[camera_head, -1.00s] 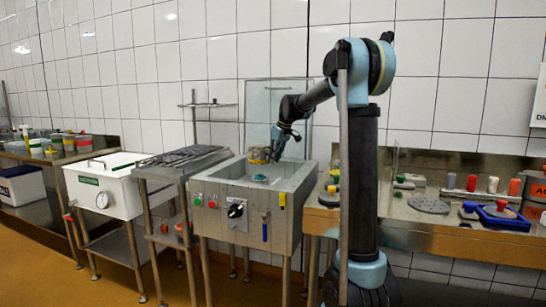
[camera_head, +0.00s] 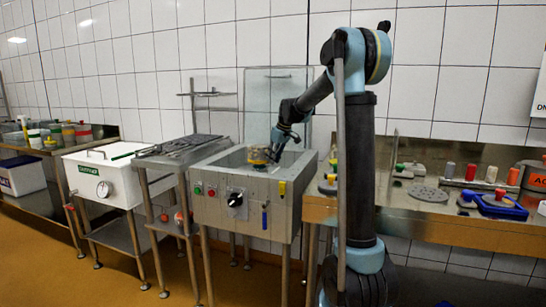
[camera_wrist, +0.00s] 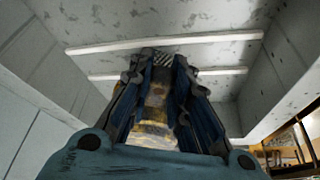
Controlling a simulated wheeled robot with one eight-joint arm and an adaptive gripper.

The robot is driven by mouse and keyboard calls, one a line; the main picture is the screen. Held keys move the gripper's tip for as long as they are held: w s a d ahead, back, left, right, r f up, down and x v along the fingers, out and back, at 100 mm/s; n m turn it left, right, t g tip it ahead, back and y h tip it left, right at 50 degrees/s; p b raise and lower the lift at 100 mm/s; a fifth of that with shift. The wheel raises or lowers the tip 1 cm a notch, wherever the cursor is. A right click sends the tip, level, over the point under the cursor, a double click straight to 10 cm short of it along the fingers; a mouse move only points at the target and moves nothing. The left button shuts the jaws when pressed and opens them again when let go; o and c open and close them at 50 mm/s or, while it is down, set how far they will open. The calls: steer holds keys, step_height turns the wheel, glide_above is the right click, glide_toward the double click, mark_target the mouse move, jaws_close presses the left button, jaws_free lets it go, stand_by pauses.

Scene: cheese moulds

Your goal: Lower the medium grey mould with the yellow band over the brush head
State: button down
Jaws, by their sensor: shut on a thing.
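The medium grey mould with the yellow band (camera_head: 258,154) is inside the upper part of the steel wash basin (camera_head: 225,184). My gripper (camera_head: 273,153) is shut on it from the right and above. In the wrist view the mould (camera_wrist: 155,112) sits between the two fingers of my gripper (camera_wrist: 158,85), its yellow band partly showing. The brush head is not clearly visible; the mould and the basin's front wall cover that spot. I cannot tell whether the mould is around the brush head.
The basin walls stand close around my gripper, and two pale bars (camera_wrist: 165,42) cross the basin in the wrist view. A slatted rack table (camera_head: 180,151) adjoins on the left.

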steer(key=shift+f, duration=3.55)
steer(key=c, duration=1.4)
jaws_free()
